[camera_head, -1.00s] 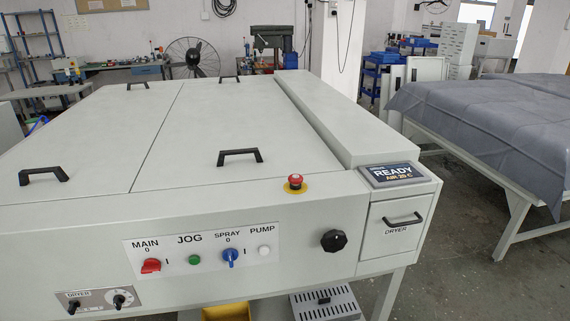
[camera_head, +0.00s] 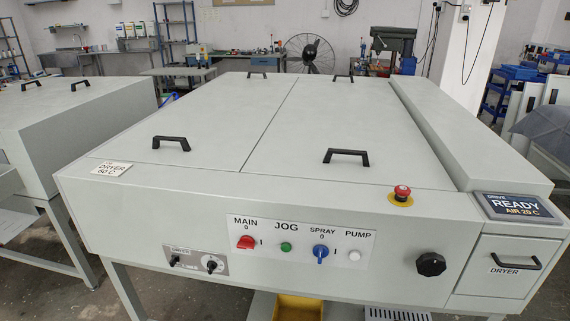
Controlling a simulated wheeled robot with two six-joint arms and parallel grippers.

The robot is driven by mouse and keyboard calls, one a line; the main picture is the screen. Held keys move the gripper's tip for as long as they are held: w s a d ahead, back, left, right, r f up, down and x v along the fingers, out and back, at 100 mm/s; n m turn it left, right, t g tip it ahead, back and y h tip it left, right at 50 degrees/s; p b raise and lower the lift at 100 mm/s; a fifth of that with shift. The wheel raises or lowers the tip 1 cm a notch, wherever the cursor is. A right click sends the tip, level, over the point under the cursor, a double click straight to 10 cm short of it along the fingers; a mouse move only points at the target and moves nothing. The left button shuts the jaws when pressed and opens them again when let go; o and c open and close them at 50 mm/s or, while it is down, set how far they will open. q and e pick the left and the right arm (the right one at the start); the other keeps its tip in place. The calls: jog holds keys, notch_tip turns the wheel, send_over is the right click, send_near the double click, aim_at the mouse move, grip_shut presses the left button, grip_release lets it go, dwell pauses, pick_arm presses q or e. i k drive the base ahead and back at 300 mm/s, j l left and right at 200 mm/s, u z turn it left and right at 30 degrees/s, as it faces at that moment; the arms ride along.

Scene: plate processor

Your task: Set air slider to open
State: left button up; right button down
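I cannot make out a slider marked air in this view. The large grey plate processor (camera_head: 221,190) fills the middle. Its front has a white panel (camera_head: 334,232) with a red MAIN switch (camera_head: 246,242), a green JOG button (camera_head: 286,247), a blue SPRAY switch (camera_head: 320,252) and a white PUMP button (camera_head: 354,255). A small grey dryer panel (camera_head: 195,261) with two dark knobs sits lower left. A display (camera_head: 515,207) reads READY, with an AIR temperature line, above a DRYER drawer (camera_head: 494,272). Neither of my grippers shows.
A red emergency button (camera_head: 402,192) is on the top edge, and a black knob (camera_head: 431,264) on the front. A yellow bin (camera_head: 298,308) stands underneath. Another grey machine (camera_head: 75,120) stands at left, with a floor gap between them.

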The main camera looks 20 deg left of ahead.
aim_at(175, 258)
jog(key=u, duration=1.4)
